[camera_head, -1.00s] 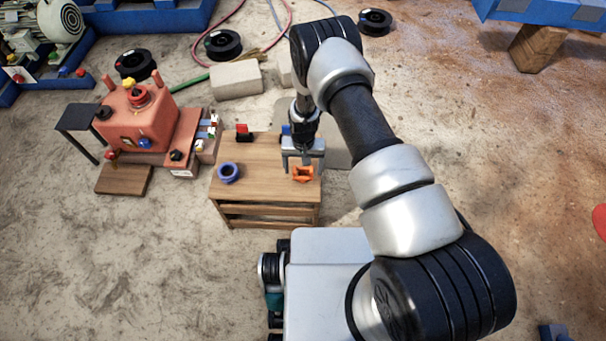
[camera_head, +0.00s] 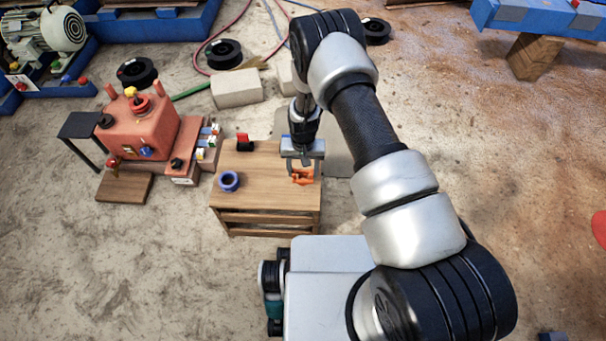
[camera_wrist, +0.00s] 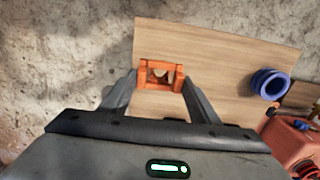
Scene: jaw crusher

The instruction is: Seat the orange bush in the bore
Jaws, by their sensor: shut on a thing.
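The orange bush (camera_head: 302,177) is at the right front of the small wooden table in the head view. In the wrist view the orange bush (camera_wrist: 145,76) looks like a squarish block with an opening in its middle. My gripper (camera_head: 302,168) reaches down over it. In the wrist view my gripper (camera_wrist: 158,80) has one finger on each side of the bush and is shut on it. I cannot tell whether the bush touches the tabletop. I cannot make out the bore in either view.
The wooden table (camera_head: 262,197) also holds a blue ring (camera_head: 229,181) at its left and a red and black piece (camera_head: 244,143) at the back. A red machine (camera_head: 142,128) stands to the left. The tabletop between ring and bush is clear.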

